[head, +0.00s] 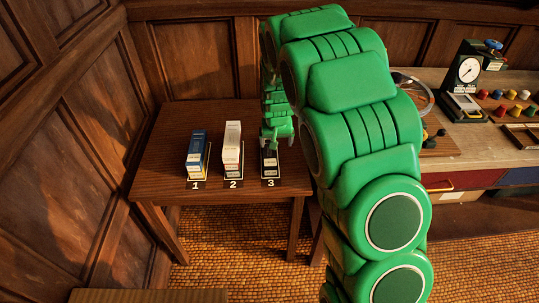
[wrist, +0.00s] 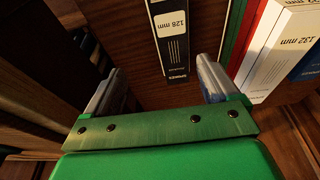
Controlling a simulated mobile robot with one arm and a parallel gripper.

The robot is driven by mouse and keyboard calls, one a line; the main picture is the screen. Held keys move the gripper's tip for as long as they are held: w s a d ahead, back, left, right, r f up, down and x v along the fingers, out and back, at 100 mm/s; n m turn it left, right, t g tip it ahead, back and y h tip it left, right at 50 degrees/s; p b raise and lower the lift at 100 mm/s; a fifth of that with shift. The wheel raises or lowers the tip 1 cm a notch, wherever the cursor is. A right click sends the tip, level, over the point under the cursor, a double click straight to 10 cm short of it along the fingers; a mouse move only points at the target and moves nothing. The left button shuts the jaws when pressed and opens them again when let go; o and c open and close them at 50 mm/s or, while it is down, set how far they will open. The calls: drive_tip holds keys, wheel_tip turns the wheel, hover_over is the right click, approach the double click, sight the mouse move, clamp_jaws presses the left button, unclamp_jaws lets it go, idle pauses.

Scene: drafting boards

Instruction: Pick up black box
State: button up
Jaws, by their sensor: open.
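The black box (head: 270,162) sits on the wooden table at the spot marked 3, partly hidden by my green gripper (head: 277,138). In the wrist view the black box (wrist: 176,60) has a white label reading 128 mm. My gripper (wrist: 158,80) is open and empty. Its two grey fingers are spread wide, and the black box shows beyond and between them, nearer the right finger. Whether a finger touches the box cannot be told.
A white box (head: 232,142) stands at spot 2 and a blue box (head: 197,150) at spot 1 on the wooden table (head: 165,130). A workbench (head: 460,155) with a dial gauge (head: 467,72) and coloured knobs is at the right. Wood-panelled walls close off the left and back.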

approach(269, 152)
wheel_tip(269, 152, down, 3)
drive_tip(key=shift+d+r, duration=0.1)
drive_tip(key=shift+r, duration=0.05)
drive_tip(key=shift+w+x, duration=0.2)
drive_tip(key=shift+x, duration=1.7)
drive_tip(key=shift+w+x, duration=0.15)
drive_tip(key=shift+x, duration=1.75)
drive_tip(key=shift+r, duration=0.15)
drive_tip(key=c, duration=1.2)
drive_tip(key=shift+r, duration=0.1)
drive_tip(key=shift+w+r, duration=0.1)
drive_tip(key=shift+r, duration=0.45)
wheel_tip(269, 152, up, 2)
drive_tip(key=shift+r, duration=0.15)
drive_tip(key=s+r, duration=0.1)
drive_tip(key=r, duration=0.1)
drive_tip(key=s+r, duration=0.1)
drive_tip(key=s, duration=0.1)
drive_tip(key=s+r, duration=0.2)
drive_tip(key=shift+d+r, duration=0.3)
drive_tip(key=shift+d, duration=0.05)
drive_tip(key=s+r, duration=0.1)
drive_tip(key=s, duration=0.2)
drive_tip(key=s+r, duration=0.1)
drive_tip(key=s, duration=0.2)
drive_tip(key=s+d+r, duration=0.1)
drive_tip(key=s+r, duration=0.1)
drive_tip(key=s, duration=0.1)
drive_tip(key=shift+d, duration=0.1)
